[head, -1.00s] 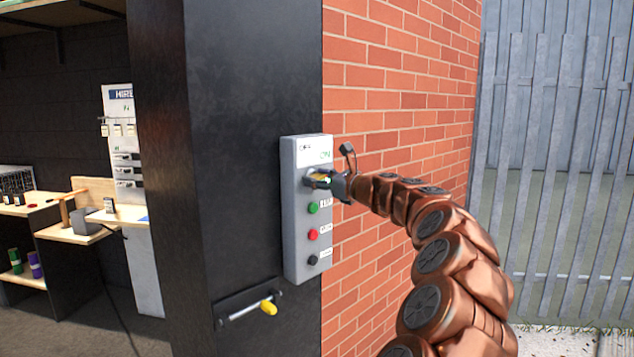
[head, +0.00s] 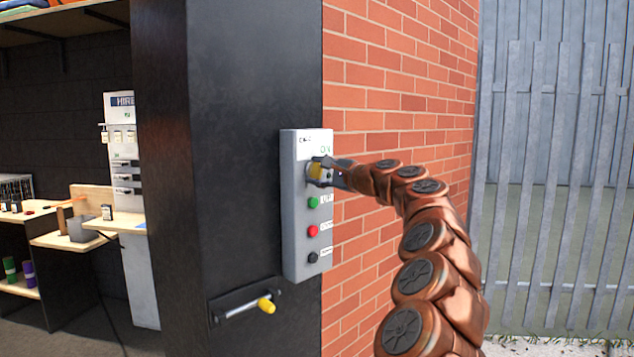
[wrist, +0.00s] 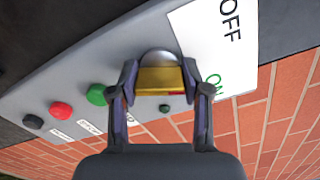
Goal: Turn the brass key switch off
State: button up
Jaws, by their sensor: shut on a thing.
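The brass key switch (head: 315,171) is near the top of a grey control box (head: 301,262) on the dark pillar. My gripper (head: 322,172) is at the switch, with a finger on each side of it. In the wrist view the brass key (wrist: 160,80) sits between the two fingertips of my gripper (wrist: 160,84), in front of a round silver collar (wrist: 160,57). The fingers are shut on the key. A white label (wrist: 222,45) beside it reads OFF in black and ON in green. Part of the key is hidden by the fingers in the head view.
Below the switch are a green button (head: 313,202), a red button (head: 312,231) and a black button (head: 312,257). A brick wall (head: 400,60) is right; shelves stand left.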

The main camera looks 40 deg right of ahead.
jog(key=shift+f+n+b, duration=0.1)
jog(key=shift+n+b, duration=1.35)
jog(key=shift+n, duration=0.75)
jog(key=o, duration=1.2)
jog(key=shift+c, duration=0.2)
jog(key=shift+s, duration=0.8)
jog(key=s, duration=1)
jog(key=shift+s, duration=0.15)
